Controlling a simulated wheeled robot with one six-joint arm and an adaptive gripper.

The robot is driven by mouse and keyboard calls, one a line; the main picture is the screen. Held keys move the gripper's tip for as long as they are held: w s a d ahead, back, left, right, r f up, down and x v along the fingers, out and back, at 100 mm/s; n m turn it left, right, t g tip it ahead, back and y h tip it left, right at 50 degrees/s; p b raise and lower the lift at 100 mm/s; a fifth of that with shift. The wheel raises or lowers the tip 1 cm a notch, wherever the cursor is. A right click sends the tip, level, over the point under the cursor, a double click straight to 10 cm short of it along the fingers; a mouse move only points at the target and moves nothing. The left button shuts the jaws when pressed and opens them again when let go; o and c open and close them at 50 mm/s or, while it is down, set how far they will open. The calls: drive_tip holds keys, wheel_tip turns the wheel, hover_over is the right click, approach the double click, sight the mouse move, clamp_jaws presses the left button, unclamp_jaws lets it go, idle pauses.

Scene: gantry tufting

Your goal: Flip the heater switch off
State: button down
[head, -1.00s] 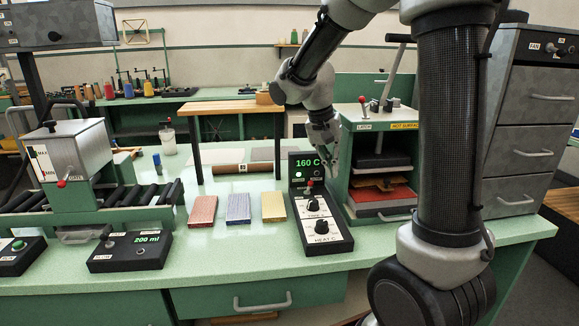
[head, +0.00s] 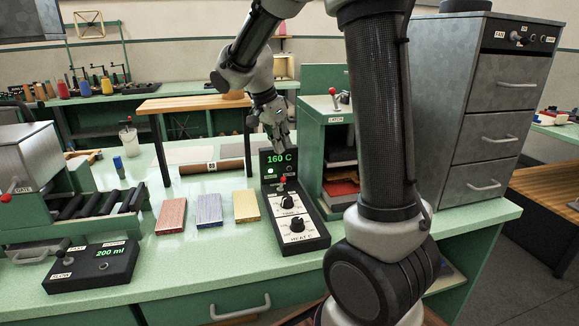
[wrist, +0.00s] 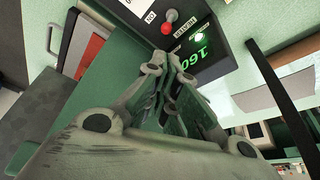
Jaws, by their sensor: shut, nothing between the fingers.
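The heater control box (head: 300,222) is black and stands on the green bench. Its upright panel reads 160 C in green (head: 279,157), with a lit green lamp (head: 269,171) below. The red-tipped switch (head: 282,181) stands just under the panel; its lever looks roughly upright, and I cannot tell its exact tilt. In the wrist view the red switch tip (wrist: 170,16) is beside a label and the lit lamp (wrist: 199,37). My gripper (head: 283,141) is shut and empty, just above the display in the head view. The fingertips are apart from the switch (wrist: 176,62).
Two knobs (head: 297,224) sit on the box's white sloped face. Red, blue and yellow blocks (head: 246,206) lie to its left. The green press (head: 318,150) with a red lever stands close on the right. A wooden shelf (head: 190,104) stands behind left.

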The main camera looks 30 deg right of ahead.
hover_over(285, 187)
drive_tip(key=d, duration=0.2)
wheel_tip(285, 187, down, 9)
drive_tip(key=shift+s+f, duration=0.15)
drive_tip(key=shift+f, duration=0.05)
drive_tip(key=shift+a+r+g+h, duration=0.3)
drive_tip(key=shift+a+h, duration=0.35)
drive_tip(key=shift+h, duration=0.35)
drive_tip(key=shift+w+a+h, duration=0.25)
drive_tip(key=shift+h, duration=0.15)
drive_tip(key=shift+w+a+r+g+h, duration=0.1)
drive_tip(key=shift+w+a+g+h, duration=0.15)
drive_tip(key=shift+a+h, duration=0.55)
drive_tip(key=shift+w+a+r+g+h, duration=0.1)
drive_tip(key=shift+a+g+h, duration=0.25)
drive_tip(key=shift+h, duration=0.75)
drive_tip(key=shift+r, duration=0.2)
drive_tip(key=shift+r, duration=0.65)
